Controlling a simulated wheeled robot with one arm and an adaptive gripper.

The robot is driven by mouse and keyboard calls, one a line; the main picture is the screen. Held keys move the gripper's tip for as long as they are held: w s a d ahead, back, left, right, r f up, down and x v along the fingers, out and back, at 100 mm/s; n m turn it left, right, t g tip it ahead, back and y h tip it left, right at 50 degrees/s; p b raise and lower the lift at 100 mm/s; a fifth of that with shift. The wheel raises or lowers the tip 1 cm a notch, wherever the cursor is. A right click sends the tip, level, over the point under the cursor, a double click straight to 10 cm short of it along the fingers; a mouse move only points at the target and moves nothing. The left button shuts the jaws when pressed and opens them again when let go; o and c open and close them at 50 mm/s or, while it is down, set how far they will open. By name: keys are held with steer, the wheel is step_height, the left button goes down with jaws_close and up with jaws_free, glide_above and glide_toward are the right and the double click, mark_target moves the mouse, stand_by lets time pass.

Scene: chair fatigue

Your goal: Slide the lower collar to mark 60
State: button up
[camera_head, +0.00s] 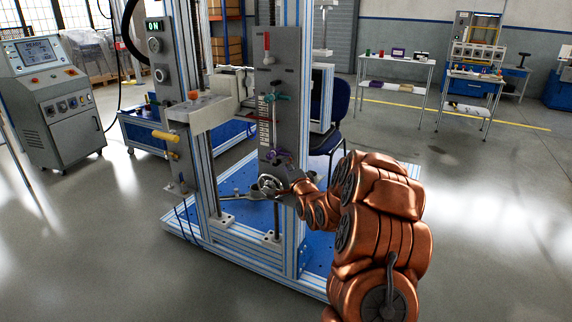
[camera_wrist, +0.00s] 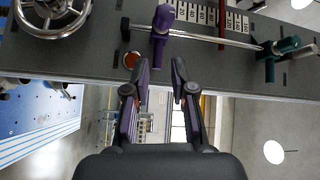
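The purple lower collar (camera_wrist: 161,28) sits on a thin metal rod at the top of the wrist view. It also shows low on the grey panel in the head view (camera_head: 278,155). The teal upper collar (camera_wrist: 284,52) is farther along the rod, to the right in the wrist view and higher in the head view (camera_head: 277,97).
A metal handwheel (camera_wrist: 52,14) is left of the purple collar in the wrist view and below it in the head view. An orange-red button (camera_wrist: 131,60) is near the left fingertip. A blue chair (camera_head: 335,112) stands behind the blue-and-metal frame. Open floor lies right.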

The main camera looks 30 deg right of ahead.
mark_target(286, 154)
steer(key=shift+m+t+h, duration=0.3)
steer(key=shift+m+t, duration=0.1)
steer(key=shift+m, duration=0.1)
steer(key=shift+w+d+r+b, duration=0.1)
steer(key=shift+w+d, duration=0.5)
steer(key=shift+w, duration=0.6)
steer(key=shift+w+d+r+b, duration=0.15)
steer(key=shift+w+d, duration=0.5)
steer(key=shift+w, duration=0.55)
steer(key=shift+w+d+f+b, duration=0.1)
steer(key=shift+w+d, duration=0.5)
steer(key=shift+w, duration=0.6)
steer(key=shift+c, duration=0.3)
jaws_close()
